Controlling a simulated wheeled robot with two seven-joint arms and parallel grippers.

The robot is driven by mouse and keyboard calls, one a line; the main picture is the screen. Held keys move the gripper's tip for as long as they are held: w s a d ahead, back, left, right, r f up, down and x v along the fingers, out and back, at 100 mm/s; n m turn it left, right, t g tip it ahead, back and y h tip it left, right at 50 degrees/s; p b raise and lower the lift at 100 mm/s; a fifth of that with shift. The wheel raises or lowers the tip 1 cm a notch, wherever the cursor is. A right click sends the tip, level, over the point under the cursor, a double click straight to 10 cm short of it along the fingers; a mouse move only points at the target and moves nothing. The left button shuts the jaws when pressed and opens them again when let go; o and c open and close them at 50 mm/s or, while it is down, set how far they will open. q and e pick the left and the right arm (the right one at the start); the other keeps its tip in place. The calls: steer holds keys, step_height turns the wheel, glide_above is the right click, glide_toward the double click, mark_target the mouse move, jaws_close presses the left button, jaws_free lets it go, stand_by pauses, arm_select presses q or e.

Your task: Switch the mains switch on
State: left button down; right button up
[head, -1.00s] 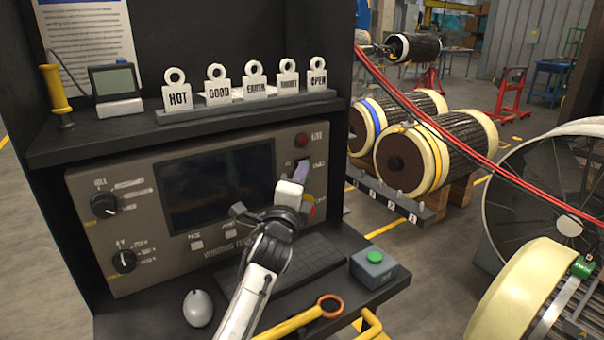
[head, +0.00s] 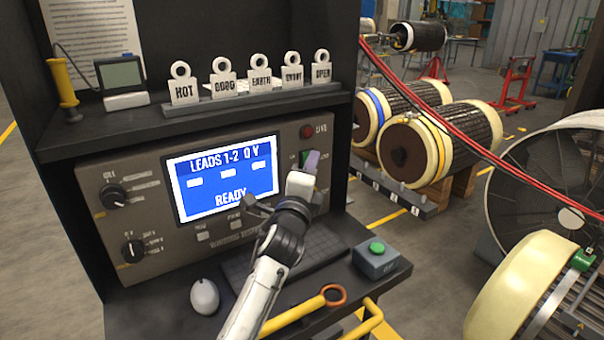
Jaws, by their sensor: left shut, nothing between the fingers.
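The mains switch (head: 306,157) is on the right of the tester's front panel, below a red lamp (head: 307,131). A green part of it shows; the rest is hidden behind my gripper. My left gripper (head: 311,163) is shut and empty, with its purple-grey fingertips at the switch. I cannot tell whether they touch it. The tester's screen (head: 225,178) is lit blue and reads "LEADS 1-2 0 V" and "READY". My right gripper is not in view.
A shelf above holds several tags (head: 261,80) in a rack. Red cables (head: 455,136) hang at the right, before large rotors (head: 440,145).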

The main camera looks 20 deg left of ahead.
arm_select(q)
steer(key=s+d+r, duration=0.1)
steer(key=s+r, duration=0.1)
steer(key=s, duration=0.8)
steer(key=shift+s+d, duration=0.25)
steer(key=shift+d, duration=0.05)
